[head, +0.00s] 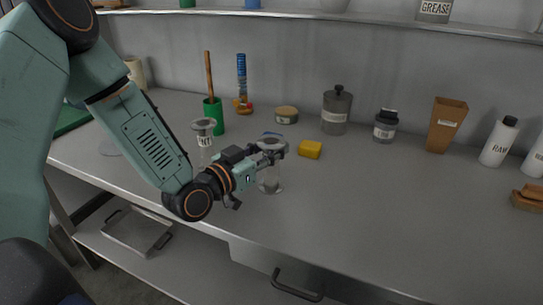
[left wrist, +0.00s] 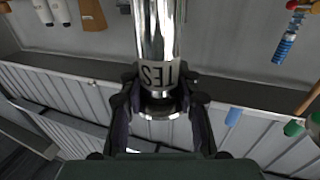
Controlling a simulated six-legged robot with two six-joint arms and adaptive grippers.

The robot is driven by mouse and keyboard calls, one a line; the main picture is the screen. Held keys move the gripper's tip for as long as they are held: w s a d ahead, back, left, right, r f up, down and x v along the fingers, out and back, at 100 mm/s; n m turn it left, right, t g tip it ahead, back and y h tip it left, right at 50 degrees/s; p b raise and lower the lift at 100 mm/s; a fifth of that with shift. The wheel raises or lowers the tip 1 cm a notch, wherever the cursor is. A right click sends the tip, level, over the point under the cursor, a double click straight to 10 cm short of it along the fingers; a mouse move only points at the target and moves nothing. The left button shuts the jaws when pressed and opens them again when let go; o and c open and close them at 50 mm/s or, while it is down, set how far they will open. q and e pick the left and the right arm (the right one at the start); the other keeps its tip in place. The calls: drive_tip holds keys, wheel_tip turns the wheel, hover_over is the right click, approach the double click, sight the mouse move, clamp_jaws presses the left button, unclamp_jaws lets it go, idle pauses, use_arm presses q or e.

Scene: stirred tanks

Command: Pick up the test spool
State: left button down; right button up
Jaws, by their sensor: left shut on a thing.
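The test spool (left wrist: 157,35) is a shiny metal cylinder with a white label that reads "TES", upside down in the left wrist view. My right gripper is not in view.
A similar spool labelled "INT" (head: 204,142) stands left of my gripper. A yellow block (head: 310,150) lies close to the right. A green cup (head: 214,115), a grey canister (head: 336,112) and a brown tapered container (head: 446,125) stand behind. The bench's right front is clear.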

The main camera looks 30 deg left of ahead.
use_arm(q)
wheel_tip(320, 180, up, 9)
drive_tip(key=p, duration=0.3)
drive_tip(key=shift+r, duration=0.45)
